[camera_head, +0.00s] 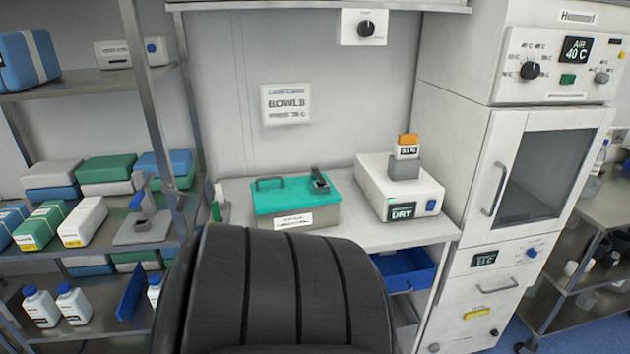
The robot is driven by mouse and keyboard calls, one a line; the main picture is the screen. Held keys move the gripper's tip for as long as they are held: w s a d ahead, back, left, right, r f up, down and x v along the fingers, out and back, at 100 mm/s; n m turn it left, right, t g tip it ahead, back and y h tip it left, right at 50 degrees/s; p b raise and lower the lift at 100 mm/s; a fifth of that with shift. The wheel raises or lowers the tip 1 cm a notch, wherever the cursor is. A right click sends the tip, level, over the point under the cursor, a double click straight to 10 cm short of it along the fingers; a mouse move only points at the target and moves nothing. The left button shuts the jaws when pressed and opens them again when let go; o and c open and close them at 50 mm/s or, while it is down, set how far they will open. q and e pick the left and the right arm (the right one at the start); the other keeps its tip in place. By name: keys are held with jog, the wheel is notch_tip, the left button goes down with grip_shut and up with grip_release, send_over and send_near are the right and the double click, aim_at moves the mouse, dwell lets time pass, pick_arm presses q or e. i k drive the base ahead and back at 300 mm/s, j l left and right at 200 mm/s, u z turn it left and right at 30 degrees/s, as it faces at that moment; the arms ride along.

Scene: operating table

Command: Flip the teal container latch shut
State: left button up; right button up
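The teal container (290,196) sits on the white counter, with a teal lid, a grey body and a white label on its front. A dark latch (320,181) sticks up at the right part of the lid, tilted up from the surface. A teal handle loop stands at the left part of the lid. Neither of my grippers shows in this view.
A white box marked DRY (400,190) stands right of the container, with a grey and orange piece on top. A large black ribbed shape (275,295) fills the lower middle and hides the space before the counter. Loaded shelves (100,85) stand left; a tall white cabinet (510,180) stands right.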

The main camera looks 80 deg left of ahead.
aim_at(316, 175)
jog(key=k+u, duration=0.4)
jog(key=u, duration=2.1)
